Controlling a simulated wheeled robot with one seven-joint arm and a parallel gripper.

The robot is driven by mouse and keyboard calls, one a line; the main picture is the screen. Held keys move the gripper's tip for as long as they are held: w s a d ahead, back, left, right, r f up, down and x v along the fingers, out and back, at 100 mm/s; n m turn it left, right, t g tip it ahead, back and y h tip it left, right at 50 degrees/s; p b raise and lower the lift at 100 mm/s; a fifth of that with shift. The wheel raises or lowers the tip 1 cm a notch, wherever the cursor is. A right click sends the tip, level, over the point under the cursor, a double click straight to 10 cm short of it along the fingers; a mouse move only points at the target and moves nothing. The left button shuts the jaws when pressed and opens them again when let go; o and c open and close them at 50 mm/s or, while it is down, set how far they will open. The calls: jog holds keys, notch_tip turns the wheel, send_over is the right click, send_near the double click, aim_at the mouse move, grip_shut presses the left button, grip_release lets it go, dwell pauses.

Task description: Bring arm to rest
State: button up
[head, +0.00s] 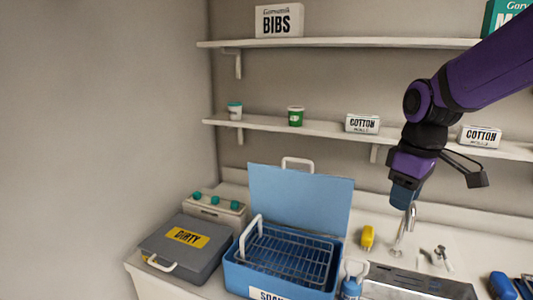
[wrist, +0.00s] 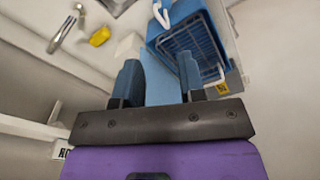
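My purple arm (head: 500,70) reaches in from the upper right in the head view. My gripper (head: 403,198) hangs from it, pointing down in front of the lower shelf, above the counter near the tap. In the wrist view the two dark blue fingers of my gripper (wrist: 158,75) stand apart with nothing held between them. The light blue lid (wrist: 160,82) shows through the gap, farther off. In the head view the fingers overlap, so their gap is hidden there.
A blue soaking tub (head: 290,258) with a wire basket and raised lid stands below left. A grey DIRTY box (head: 185,243) is at far left. The tap (head: 401,238), yellow item (head: 367,236) and sink (head: 420,285) lie below. Shelves (head: 330,130) run behind.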

jog(key=s+d+r+m+t, duration=0.1)
jog(key=s+r+m+t, duration=0.1)
jog(key=s, duration=0.6)
jog(key=s+d+r+m+t, duration=0.2)
jog(key=s+r+m, duration=0.2)
jog(key=s+m, duration=0.2)
jog(key=shift+s+d, duration=0.25)
jog(key=shift+s, duration=0.75)
